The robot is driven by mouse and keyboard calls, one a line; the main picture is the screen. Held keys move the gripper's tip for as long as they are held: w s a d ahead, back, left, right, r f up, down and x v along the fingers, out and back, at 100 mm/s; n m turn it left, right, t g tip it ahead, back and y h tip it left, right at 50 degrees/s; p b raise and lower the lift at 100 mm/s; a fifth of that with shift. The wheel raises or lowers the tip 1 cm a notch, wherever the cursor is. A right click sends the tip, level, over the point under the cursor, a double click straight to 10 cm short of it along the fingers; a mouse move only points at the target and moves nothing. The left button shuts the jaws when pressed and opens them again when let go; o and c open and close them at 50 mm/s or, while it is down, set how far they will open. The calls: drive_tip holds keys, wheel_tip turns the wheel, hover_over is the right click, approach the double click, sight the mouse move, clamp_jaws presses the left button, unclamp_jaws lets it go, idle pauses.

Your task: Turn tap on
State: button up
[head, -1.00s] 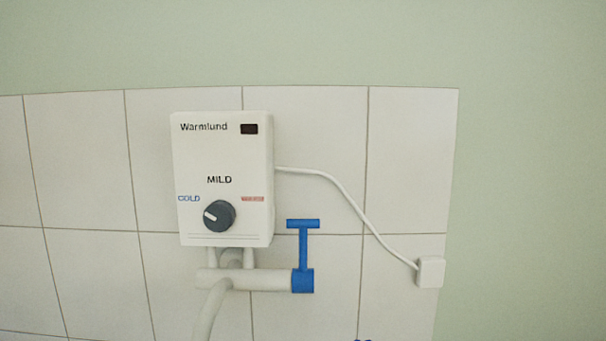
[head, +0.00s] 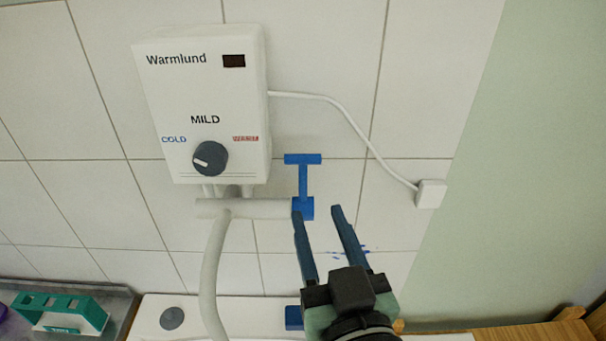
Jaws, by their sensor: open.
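A blue tap (head: 303,180) with an upright stem and a flat crossbar on top sits at the right end of a white horizontal pipe (head: 250,209). The pipe runs below a white Warmlund water heater (head: 205,100) on the tiled wall. My gripper (head: 316,210) is in the lower middle of the head view, pointing up. Its two dark fingers are apart with nothing between them. The left fingertip appears just below the tap's blue base and may overlap it in the picture; I cannot tell whether they touch.
A white spout (head: 213,270) curves down from the pipe over a white basin (head: 150,322) with a dark round plug. A teal holder (head: 62,312) lies on a grey tray at lower left. A cable runs from the heater to a wall socket (head: 431,194).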

sight(304, 176)
drive_tip(key=w+p, duration=0.1)
drive_tip(key=w, duration=0.2)
drive_tip(key=w+a+p, duration=0.1)
drive_tip(key=w, duration=0.2)
drive_tip(key=w+a+p, duration=0.1)
drive_tip(key=w, duration=0.2)
drive_tip(key=shift+r+p, duration=0.1)
drive_tip(key=shift+p, duration=0.3)
drive_tip(key=shift+w, duration=0.65)
drive_tip(key=shift+c, duration=0.3)
clamp_jaws()
